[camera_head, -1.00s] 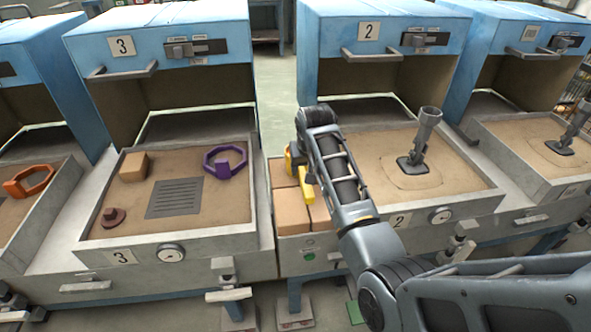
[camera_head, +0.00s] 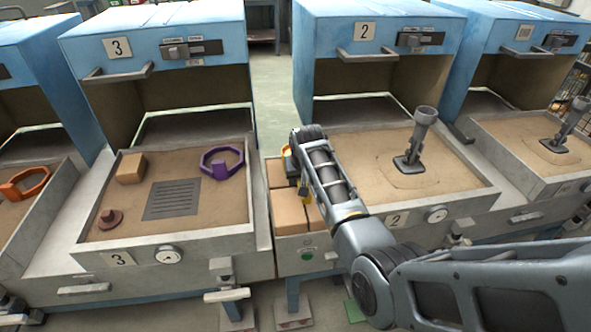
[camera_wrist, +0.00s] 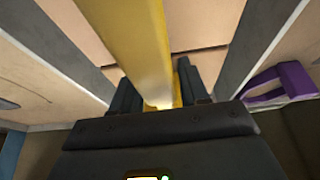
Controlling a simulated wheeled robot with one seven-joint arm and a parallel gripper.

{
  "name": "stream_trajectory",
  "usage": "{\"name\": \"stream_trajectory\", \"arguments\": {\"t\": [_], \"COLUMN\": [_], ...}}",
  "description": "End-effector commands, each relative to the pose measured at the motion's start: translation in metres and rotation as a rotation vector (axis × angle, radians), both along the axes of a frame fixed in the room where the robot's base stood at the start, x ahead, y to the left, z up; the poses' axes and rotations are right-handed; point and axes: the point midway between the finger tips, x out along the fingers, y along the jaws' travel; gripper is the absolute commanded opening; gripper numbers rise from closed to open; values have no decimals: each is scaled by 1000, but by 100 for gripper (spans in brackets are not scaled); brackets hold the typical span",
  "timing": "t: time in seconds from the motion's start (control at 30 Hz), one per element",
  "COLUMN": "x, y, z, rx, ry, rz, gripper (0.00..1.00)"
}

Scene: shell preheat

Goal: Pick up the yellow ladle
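The yellow ladle shows in the wrist view as a wide yellow bar (camera_wrist: 130,38) running from the top edge down between my two dark fingers. My gripper (camera_wrist: 158,92) appears shut on it, with a finger close against each side. Only a little yellow of the ladle (camera_head: 286,158) shows there, beside my wrist. The rest is hidden by my arm.
Tan blocks (camera_head: 289,212) fill the narrow compartment under my gripper. Its grey walls are close on both sides. A purple ring-handled piece (camera_head: 222,168) lies on station 3's sand to the left. A grey funnel-like piece (camera_head: 418,140) stands on station 2's sand.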

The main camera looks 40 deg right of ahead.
Motion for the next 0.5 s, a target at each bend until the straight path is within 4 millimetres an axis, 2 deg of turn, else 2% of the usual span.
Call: {"name": "stream_trajectory", "arguments": {"t": [0.07, 0.43, 0.5], "x": [0, 0, 1], "y": [0, 0, 0], "z": [0, 0, 1], "rx": [0, 0, -2], "ry": [0, 0, -2], "rz": [0, 0, 0], "gripper": [37, 1, 0]}}
